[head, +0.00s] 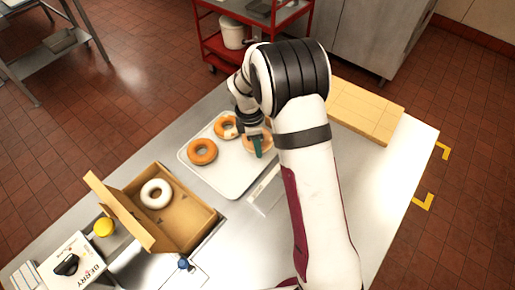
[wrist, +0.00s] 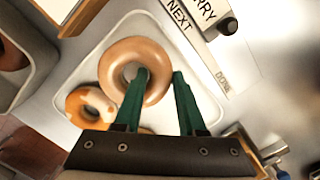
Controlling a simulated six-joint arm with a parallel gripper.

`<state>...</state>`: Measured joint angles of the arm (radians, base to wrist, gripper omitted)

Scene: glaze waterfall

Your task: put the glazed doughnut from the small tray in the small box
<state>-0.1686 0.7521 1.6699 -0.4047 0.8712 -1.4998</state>
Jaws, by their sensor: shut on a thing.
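A glazed doughnut (head: 262,147) with a smooth tan glaze is at the right side of the small white tray (head: 222,182). It shows large in the wrist view (wrist: 114,62). My gripper (head: 258,150) is shut on its ring, with one green finger in the hole and the other outside; the fingers also show in the wrist view (wrist: 160,82). I cannot tell whether it is lifted off the tray. The small open cardboard box (head: 190,224) stands to the left and holds a white doughnut (head: 156,194).
A plain brown doughnut (head: 203,151) and a partly glazed one (head: 221,131) lie on the tray. The box's raised lid (head: 118,212) faces left. A yellow knob (head: 103,227) and a labelled panel (head: 78,262) are beyond it. A wooden board (head: 365,110) lies at the back right.

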